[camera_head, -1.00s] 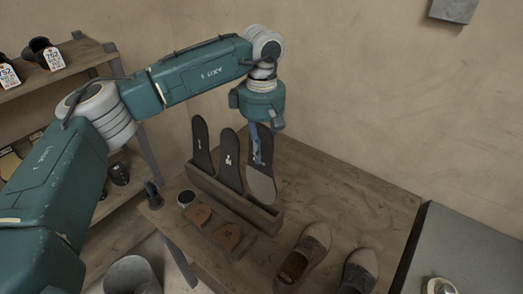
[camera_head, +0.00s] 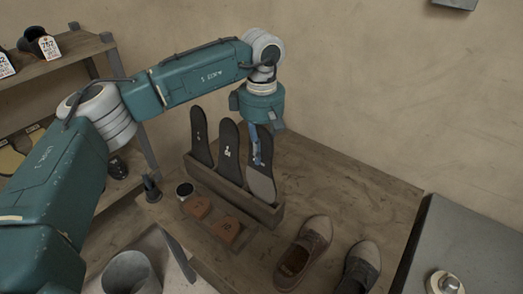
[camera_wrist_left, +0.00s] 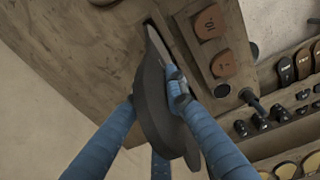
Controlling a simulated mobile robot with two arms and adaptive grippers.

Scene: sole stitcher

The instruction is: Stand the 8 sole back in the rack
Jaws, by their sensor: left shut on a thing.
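The wooden rack (camera_head: 271,215) stands on the bench. Two dark soles stand upright in it, a left one (camera_head: 201,139) and a middle one (camera_head: 229,158). My left gripper (camera_head: 256,146) is shut on a third dark sole (camera_head: 262,183) with a grey lower end, upright at the rack's right part. Its number is not readable. In the left wrist view the fingers (camera_wrist_left: 178,92) pinch this sole (camera_wrist_left: 152,98), and its far end is at the rack's dark slot. How deep it sits is hidden. My right gripper is not in view.
Two brown pads (camera_head: 227,229) lie in front of the rack, with a round tin (camera_head: 185,189) to their left. A pair of shoes (camera_head: 304,252) stands to the right. The bench behind and right of the rack is clear. A grey machine (camera_head: 465,240) stands far right.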

